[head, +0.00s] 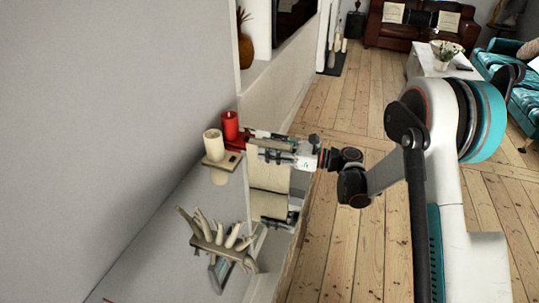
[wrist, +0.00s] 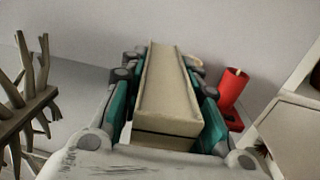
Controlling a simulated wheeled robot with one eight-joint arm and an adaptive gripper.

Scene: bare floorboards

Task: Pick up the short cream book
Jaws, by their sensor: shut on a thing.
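The short cream book (wrist: 165,85) stands out in the middle of the wrist view, its long pale side running away from the camera and a dark line near its close end. My gripper (wrist: 160,62) is shut on it, with teal-lined fingers pressed along its left and right sides. In the head view, my gripper (head: 270,147) reaches left over the ledge beside the wall, close to the candles. The book is hard to make out there among the fingers. Whether its underside touches the ledge cannot be told.
A red candle (head: 230,124) and a cream candle (head: 212,144) stand just left of my gripper; the red one shows in the wrist view (wrist: 231,92). Branching driftwood (head: 220,243) stands nearer on the ledge, left in the wrist view (wrist: 28,108). Open floorboards (head: 340,240) lie to the right.

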